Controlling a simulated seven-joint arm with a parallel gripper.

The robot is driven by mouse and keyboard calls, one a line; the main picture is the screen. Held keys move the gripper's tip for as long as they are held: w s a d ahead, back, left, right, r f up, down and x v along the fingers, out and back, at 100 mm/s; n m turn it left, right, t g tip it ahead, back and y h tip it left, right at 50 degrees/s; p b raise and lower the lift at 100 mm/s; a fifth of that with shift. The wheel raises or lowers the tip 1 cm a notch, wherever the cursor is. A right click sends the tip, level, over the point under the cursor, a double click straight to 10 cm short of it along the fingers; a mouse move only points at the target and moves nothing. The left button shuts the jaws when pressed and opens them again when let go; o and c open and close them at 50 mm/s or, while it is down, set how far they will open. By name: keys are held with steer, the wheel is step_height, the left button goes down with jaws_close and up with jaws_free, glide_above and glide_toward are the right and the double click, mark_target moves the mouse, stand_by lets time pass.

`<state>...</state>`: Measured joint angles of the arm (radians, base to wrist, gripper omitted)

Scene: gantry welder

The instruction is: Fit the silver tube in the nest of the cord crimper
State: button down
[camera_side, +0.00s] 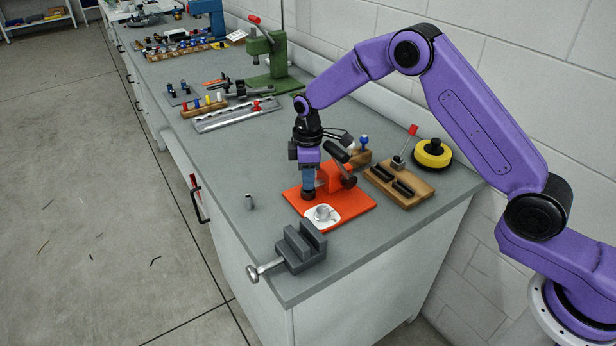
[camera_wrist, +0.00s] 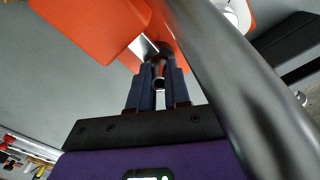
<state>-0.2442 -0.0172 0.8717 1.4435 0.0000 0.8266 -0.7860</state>
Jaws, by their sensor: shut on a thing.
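My gripper (camera_side: 308,192) points down over the orange base (camera_side: 353,205) of the cord crimper, close to its orange block (camera_side: 335,178). In the wrist view my gripper (camera_wrist: 158,75) has its blue fingers shut on the silver tube (camera_wrist: 159,83), whose open end faces the camera. The crimper's dark lever (camera_wrist: 235,85) crosses the wrist view close beside the fingers. The orange block (camera_wrist: 85,22) shows at upper left there. The fingers hide the tube in the side view. The nest is not clear to see, and I cannot tell whether the tube touches it.
A white pad with a grey round piece (camera_side: 322,213) lies at the base's front. A grey vise (camera_side: 290,247) stands at the bench corner. A small grey cylinder (camera_side: 249,202) stands to the left. A wooden block with black slots (camera_side: 400,185) is to the right.

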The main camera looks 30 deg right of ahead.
steer(key=shift+f, duration=0.2)
stand_by(0.3)
steer(key=shift+r, duration=0.25)
stand_by(0.3)
steer(key=c, duration=1)
jaws_free()
step_height(320, 180, up, 17)
steer(key=s+a+r, duration=0.1)
steer(key=s+r, duration=0.1)
steer(key=s, duration=1.7)
steer(key=s+d+f, duration=0.2)
steer(key=s+d, duration=0.3)
steer(key=s, duration=0.6)
steer(key=s+d+f, duration=0.2)
steer(key=s+d, duration=0.3)
steer(key=s, duration=0.5)
steer(key=shift+s+d+f+n, duration=0.3)
steer(key=shift+s+d, duration=0.05)
